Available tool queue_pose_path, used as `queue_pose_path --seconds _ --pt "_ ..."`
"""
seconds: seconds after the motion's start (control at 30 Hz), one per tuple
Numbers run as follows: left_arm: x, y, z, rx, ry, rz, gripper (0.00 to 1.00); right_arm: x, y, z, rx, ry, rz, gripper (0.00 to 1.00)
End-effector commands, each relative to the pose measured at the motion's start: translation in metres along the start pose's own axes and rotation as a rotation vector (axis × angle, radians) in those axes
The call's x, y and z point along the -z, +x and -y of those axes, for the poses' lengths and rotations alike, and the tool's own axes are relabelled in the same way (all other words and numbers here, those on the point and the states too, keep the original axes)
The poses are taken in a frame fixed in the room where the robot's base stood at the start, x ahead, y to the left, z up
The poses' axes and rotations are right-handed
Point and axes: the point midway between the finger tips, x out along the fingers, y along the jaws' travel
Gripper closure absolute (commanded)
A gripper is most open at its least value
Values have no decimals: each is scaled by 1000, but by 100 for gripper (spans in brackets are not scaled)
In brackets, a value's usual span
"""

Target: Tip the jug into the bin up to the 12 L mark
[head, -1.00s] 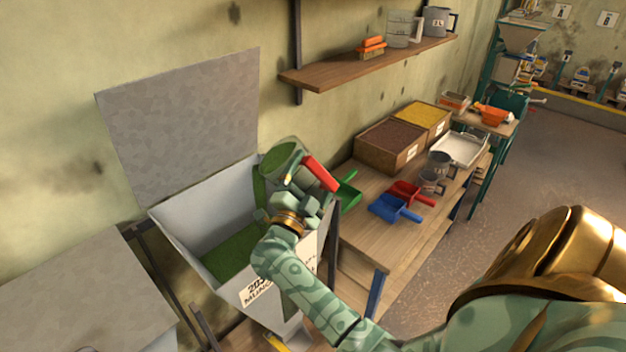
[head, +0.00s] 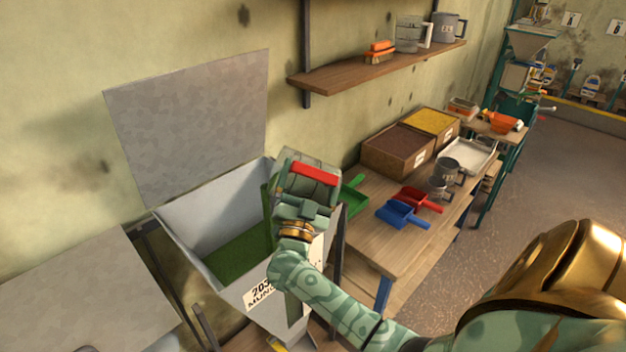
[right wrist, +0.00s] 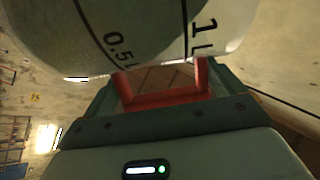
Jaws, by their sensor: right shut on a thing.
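The jug (head: 308,172) is a clear grey measuring jug with a red handle, tilted over the right rim of the open bin (head: 186,232). Its 0.5 L and 1 L marks show on its wall (right wrist: 150,30) in the right wrist view. My right gripper (head: 300,208) is shut on its handle. A green strip (head: 269,212) runs down beside the jug into the bin; I cannot tell if it is falling beans. Green beans (head: 228,255) lie in the bin. My arm partly hides the front label and green front strip; I cannot read a 12 L mark. My left gripper is out of view.
The bin's grey lid (head: 190,130) stands open against the wall. A bench on the right holds a green scoop (head: 353,194), a blue scoop (head: 403,215), a red scoop (head: 420,199) and wooden boxes (head: 398,150). A wall shelf (head: 375,68) hangs above.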

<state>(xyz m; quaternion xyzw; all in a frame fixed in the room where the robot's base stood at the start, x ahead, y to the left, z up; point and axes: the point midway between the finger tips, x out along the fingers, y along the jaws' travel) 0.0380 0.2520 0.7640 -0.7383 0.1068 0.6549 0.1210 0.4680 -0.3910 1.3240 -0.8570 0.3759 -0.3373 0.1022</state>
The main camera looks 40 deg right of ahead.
Motion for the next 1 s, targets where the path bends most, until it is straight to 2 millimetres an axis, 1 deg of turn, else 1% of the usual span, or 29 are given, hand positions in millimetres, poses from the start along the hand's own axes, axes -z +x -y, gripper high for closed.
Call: queue_pose_path --seconds 0.3,1.0 --pt "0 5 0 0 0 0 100 -4 -2 5 54 -78 -4 77" --pt "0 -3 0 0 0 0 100 -15 -10 14 137 -205 -2 77"
